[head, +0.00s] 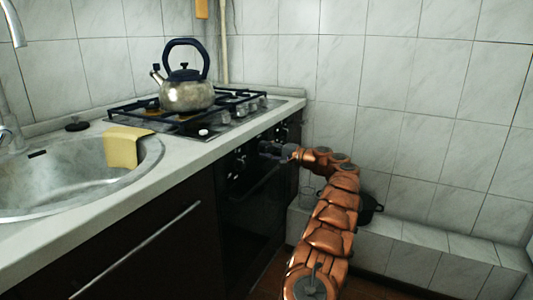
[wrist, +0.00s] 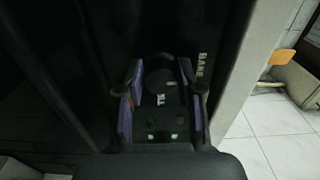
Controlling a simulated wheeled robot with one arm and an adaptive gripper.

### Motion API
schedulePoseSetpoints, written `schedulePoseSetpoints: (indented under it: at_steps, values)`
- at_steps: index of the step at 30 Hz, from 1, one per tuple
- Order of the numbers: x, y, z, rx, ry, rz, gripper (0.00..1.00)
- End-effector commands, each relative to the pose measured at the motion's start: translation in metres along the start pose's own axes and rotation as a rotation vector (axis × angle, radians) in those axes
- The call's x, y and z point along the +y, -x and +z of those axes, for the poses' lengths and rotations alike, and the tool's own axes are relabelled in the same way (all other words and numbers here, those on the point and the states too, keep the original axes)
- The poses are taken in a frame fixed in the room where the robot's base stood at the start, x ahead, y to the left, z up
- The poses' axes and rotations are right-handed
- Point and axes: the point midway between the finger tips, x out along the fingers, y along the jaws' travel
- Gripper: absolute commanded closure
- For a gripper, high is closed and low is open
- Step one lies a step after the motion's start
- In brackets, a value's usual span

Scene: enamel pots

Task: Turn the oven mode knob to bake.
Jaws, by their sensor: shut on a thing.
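My gripper (head: 268,149) reaches the dark front panel of the oven (head: 250,200) in the head view. In the wrist view its two purple-lined fingers (wrist: 160,72) stand on either side of a dark round knob (wrist: 158,75) and are shut on it. The word BAKE (wrist: 203,68) is printed on the panel just right of the right finger. Small white marks show between the fingers, too dim to read. The knob's pointer cannot be made out. In the head view the gripper hides the held knob.
Other knobs (head: 238,157) show on the panel left of the gripper. A kettle (head: 187,90) stands on the hob above. A sink (head: 70,180) with a yellow cloth (head: 124,147) is at left. A dark pot (head: 368,208) sits on the tiled ledge (head: 420,245) behind my arm.

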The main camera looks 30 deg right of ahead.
Motion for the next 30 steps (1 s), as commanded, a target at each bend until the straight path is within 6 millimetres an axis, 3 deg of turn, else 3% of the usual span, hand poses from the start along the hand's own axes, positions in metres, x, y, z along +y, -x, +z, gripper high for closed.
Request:
schedulePoseSetpoints:
  at_steps: [11,12,18,30]
  values:
    - [-0.0006,-0.0003,-0.0004,0.002,0.005,0.0,0.99]
    - [-0.0006,-0.0003,-0.0004,0.002,0.005,0.0,0.61]
    - [-0.0005,-0.0002,-0.0002,0.001,0.004,0.0,0.4]
    - [-0.0009,0.006,-0.0004,0.001,0.004,0.0,0.4]
